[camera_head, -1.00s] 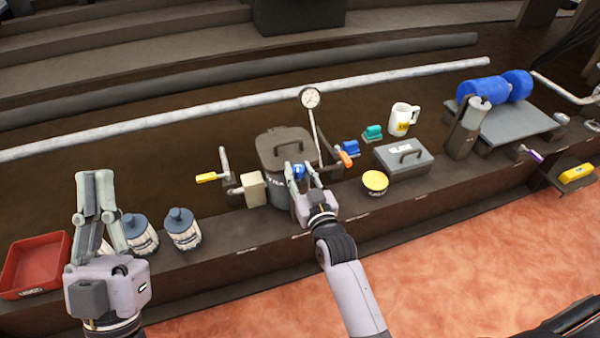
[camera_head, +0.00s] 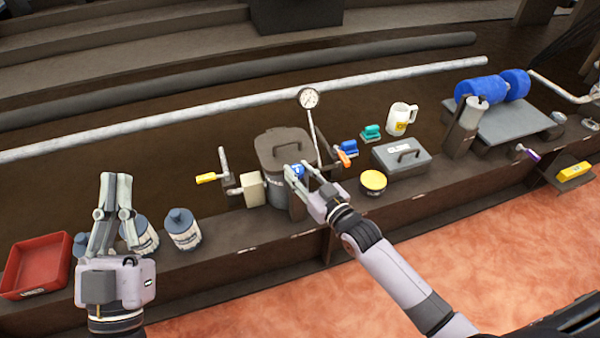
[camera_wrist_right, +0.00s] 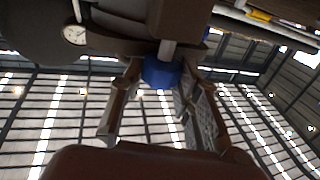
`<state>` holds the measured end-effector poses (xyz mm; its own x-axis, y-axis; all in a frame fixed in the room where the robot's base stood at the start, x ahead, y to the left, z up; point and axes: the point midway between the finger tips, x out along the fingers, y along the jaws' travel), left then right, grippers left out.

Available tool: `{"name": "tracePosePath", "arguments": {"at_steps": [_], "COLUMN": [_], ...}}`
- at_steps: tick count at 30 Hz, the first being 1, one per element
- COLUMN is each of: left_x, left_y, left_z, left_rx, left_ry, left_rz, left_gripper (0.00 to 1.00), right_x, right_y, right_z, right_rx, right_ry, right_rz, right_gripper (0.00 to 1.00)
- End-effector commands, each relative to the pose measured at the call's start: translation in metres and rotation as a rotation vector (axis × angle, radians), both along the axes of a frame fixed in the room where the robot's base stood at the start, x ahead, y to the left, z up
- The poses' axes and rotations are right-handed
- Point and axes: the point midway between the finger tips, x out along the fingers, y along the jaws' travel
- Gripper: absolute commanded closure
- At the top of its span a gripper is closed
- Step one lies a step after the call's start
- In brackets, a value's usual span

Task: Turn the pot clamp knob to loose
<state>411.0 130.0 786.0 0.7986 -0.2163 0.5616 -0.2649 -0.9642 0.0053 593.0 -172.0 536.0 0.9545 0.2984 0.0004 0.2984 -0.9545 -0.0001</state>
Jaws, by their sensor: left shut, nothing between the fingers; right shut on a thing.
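The grey lidded pot (camera_head: 283,148) stands upright on the bench ledge. The pot clamp knob (camera_head: 298,171) is blue and sits at the pot's front right, partly covered by my right gripper (camera_head: 301,172). In the right wrist view the blue knob (camera_wrist_right: 162,73) is on a grey shaft between the two fingers of my right gripper (camera_wrist_right: 160,80). The right gripper is shut on this knob. I cannot read any loose mark. My left gripper (camera_head: 116,181) is shut and empty, raised at the far left, away from the pot.
A dial gauge (camera_head: 308,98) stands behind the pot. A yellow-handled lever (camera_head: 206,178) and a beige block (camera_head: 251,187) are left of it. A yellow tin (camera_head: 373,182) and a grey box (camera_head: 402,158) are right. A red tray (camera_head: 37,263) and dark-lidded jars (camera_head: 183,230) are at left.

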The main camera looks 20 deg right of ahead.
Motion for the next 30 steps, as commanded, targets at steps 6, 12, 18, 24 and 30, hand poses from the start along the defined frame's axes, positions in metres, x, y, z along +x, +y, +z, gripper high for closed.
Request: {"name": "tracePosePath", "arguments": {"at_steps": [6, 12, 18, 24, 30], "left_x": [0.000, 0.000, 0.000, 0.000, 0.000], "left_y": [0.000, 0.000, 0.000, 0.000, 0.000], "left_z": [0.000, 0.000, 0.000, 0.000, 0.001], "left_rx": [0.000, 0.000, 0.000, -0.001, -0.001], "left_ry": [-0.001, -0.001, -0.001, -0.002, -0.004], "left_rz": [0.000, 0.000, 0.000, 0.000, -0.001], "left_gripper": [1.00, 1.00, 1.00, 1.00, 1.00], "right_x": [0.001, 0.001, 0.000, 0.000, -0.010], "right_y": [0.000, 0.000, 0.000, 0.000, -0.003], "right_z": [0.002, 0.002, 0.001, 0.000, -0.001], "right_rx": [0.002, 0.002, 0.001, 0.001, 0.000], "right_ry": [-0.004, -0.004, -0.001, 0.000, 0.002], "right_rz": [0.001, 0.001, 0.000, 0.000, 0.000], "right_gripper": [0.97, 0.62, 0.50, 0.50, 0.50]}}
